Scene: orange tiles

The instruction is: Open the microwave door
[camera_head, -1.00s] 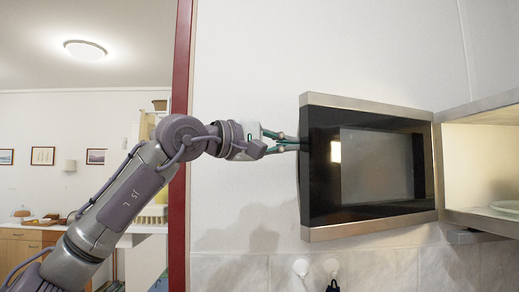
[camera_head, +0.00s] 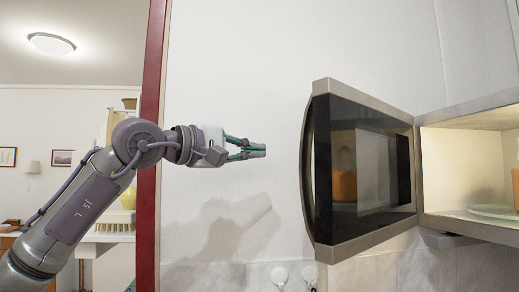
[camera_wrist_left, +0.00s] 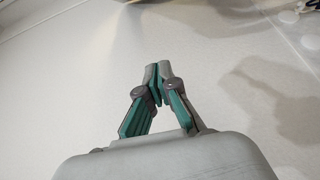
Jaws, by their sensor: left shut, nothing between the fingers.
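The microwave door (camera_head: 362,170) stands swung open to the left of the microwave body (camera_head: 470,165) in the head view. It has a dark glass panel, a metal frame and a curved handle (camera_head: 306,172) along its left edge. My left gripper (camera_head: 262,150) is to the left of the handle, apart from it, with its fingertips together and nothing between them. In the left wrist view the same gripper (camera_wrist_left: 158,70) shows shut and empty against a pale wall. My right gripper is in neither view.
A glass plate (camera_head: 492,211) lies inside the lit microwave, with an orange object (camera_head: 515,188) at the right picture edge. White hooks (camera_head: 280,275) are on the tiled wall below the door. A red post (camera_head: 152,130) stands behind my left arm.

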